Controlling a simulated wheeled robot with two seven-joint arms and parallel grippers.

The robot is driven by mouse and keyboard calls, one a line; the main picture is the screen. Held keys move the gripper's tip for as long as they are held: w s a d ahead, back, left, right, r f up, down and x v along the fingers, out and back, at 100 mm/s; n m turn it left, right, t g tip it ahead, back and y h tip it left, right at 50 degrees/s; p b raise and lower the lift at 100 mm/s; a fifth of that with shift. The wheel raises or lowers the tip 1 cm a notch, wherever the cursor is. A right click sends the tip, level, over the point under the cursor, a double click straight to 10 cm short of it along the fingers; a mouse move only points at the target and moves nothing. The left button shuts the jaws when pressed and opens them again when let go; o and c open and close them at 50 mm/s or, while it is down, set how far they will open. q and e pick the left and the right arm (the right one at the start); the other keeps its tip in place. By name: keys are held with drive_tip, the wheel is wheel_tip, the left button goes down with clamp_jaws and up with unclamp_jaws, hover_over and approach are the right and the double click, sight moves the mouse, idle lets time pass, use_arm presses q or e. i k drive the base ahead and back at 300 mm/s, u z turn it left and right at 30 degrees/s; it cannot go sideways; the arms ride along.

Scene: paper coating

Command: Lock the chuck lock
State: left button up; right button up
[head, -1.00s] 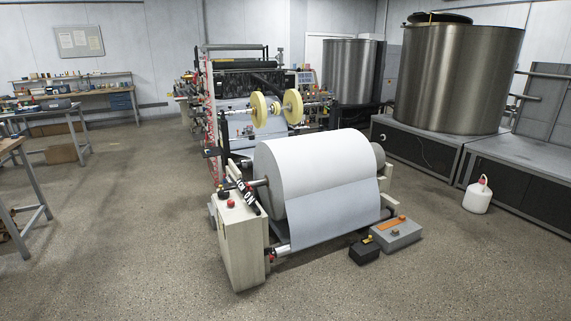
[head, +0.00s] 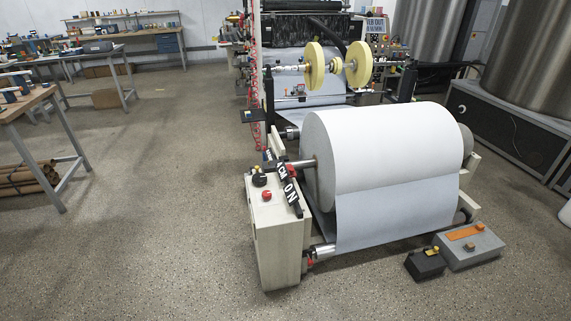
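A large white paper roll (head: 375,150) sits on a shaft (head: 302,163) in the unwind stand, right of centre in the head view. At the shaft's left end, by the cream control cabinet (head: 276,239), is a black part with white lettering (head: 287,187), tilted and ending near the cabinet top. A small red piece (head: 291,170) shows there beside the shaft. I cannot tell for sure which part is the chuck lock or whether it is locked. A red button (head: 267,195) and a black knob (head: 259,180) are on the cabinet top. Neither gripper is in view.
A grey box with an orange strip (head: 468,246) and a black pedal box (head: 425,264) lie on the floor at the right. Workbenches (head: 38,103) stand at the left. The floor left of the cabinet is clear.

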sight(293, 174)
drive_tip(key=z, duration=0.55)
drive_tip(key=k, duration=0.65)
drive_tip(key=z, duration=0.5)
drive_tip(key=i, duration=0.75)
drive_tip(key=u, duration=0.9)
drive_tip(key=i, duration=1.05)
drive_tip(key=u, duration=1.1)
